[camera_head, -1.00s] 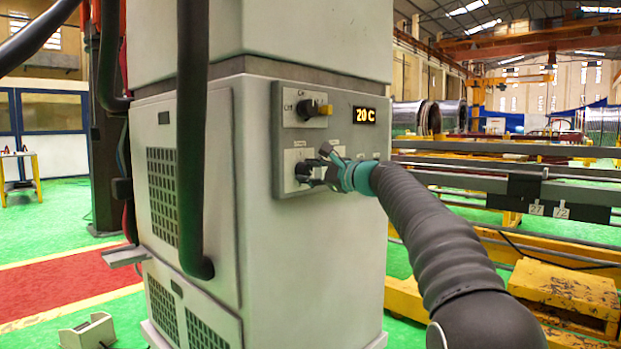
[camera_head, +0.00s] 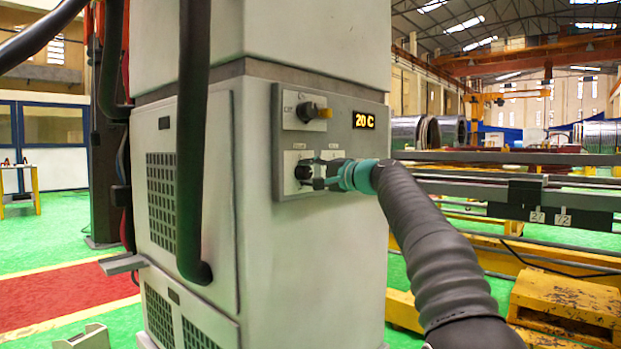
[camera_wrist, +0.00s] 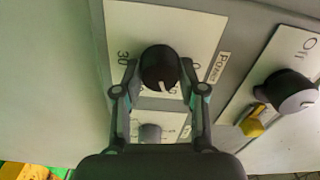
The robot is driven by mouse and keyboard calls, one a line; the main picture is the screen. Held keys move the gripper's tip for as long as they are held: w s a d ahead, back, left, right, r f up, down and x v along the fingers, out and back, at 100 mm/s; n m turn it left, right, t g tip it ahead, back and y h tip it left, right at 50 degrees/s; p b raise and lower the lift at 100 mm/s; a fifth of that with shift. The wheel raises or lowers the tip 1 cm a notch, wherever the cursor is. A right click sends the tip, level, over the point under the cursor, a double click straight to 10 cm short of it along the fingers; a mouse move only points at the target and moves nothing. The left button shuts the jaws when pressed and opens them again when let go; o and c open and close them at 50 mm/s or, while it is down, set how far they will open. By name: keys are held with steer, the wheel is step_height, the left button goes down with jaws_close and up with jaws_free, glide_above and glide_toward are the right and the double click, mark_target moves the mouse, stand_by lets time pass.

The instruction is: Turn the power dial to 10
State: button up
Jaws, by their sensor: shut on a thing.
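The power dial (camera_wrist: 160,68) is a round black knob with a white pointer mark, on a white plate reading "Power" (camera_wrist: 219,67). In the wrist view its pointer slants toward the lower edge, and "30" is printed at its left; the number near the pointer is partly hidden. My gripper (camera_wrist: 159,72) has one finger on each side of the dial and is shut on it. In the head view my gripper (camera_head: 308,173) meets the lower-left plate of the grey control panel (camera_head: 343,110), largely hiding the dial.
A black and yellow switch (camera_head: 316,111) sits above the dial, and it also shows at the right in the wrist view (camera_wrist: 290,92). Another small knob (camera_wrist: 150,133) lies near my fingers. A black hose hangs in front of the cabinet (camera_head: 262,250).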

steer(key=shift+a+f+n, duration=0.1)
steer(key=shift+a+n, duration=0.05)
steer(key=shift+n, duration=0.45)
steer(key=o, duration=1.1)
steer(key=shift+a, duration=0.1)
steer(key=shift+o, duration=0.2)
steer(key=shift+d, duration=0.2)
steer(key=shift+s+d, duration=0.25)
steer(key=shift+d, duration=0.1)
steer(key=v, duration=1.1)
steer(key=shift+s, duration=0.15)
